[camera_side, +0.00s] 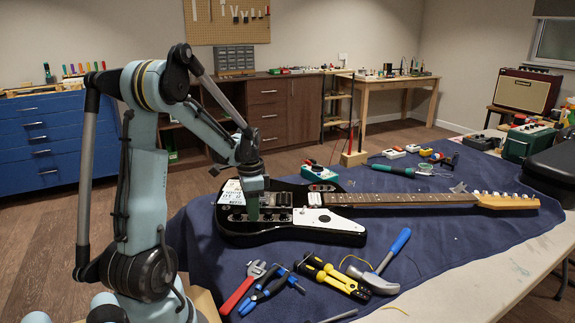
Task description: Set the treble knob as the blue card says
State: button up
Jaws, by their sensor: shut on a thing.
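The black electric guitar (335,232) with a white pickguard (318,217) lies on a blue cloth, its neck to the right. My gripper (253,217) points down over the left part of the body and is shut at a row of small control knobs (268,216). The knob in its jaws is hidden by the fingers, and I cannot tell which one it is or how it is turned. A pale card with dark print (229,195) lies at the body's upper left, partly behind my gripper. I cannot read it or make out a clearly blue card.
Pliers (268,289), a red-handled wrench (240,285), a yellow-black stripper (335,277) and a blue-handled hammer (385,265) lie in front of the guitar. Small pedals (393,153) and a green-handled soldering iron (393,170) lie behind the neck. A black case (553,160) stands at right.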

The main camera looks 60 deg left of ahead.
jog(key=m, duration=0.9)
jog(key=o, duration=0.5)
jog(key=n, duration=1.2)
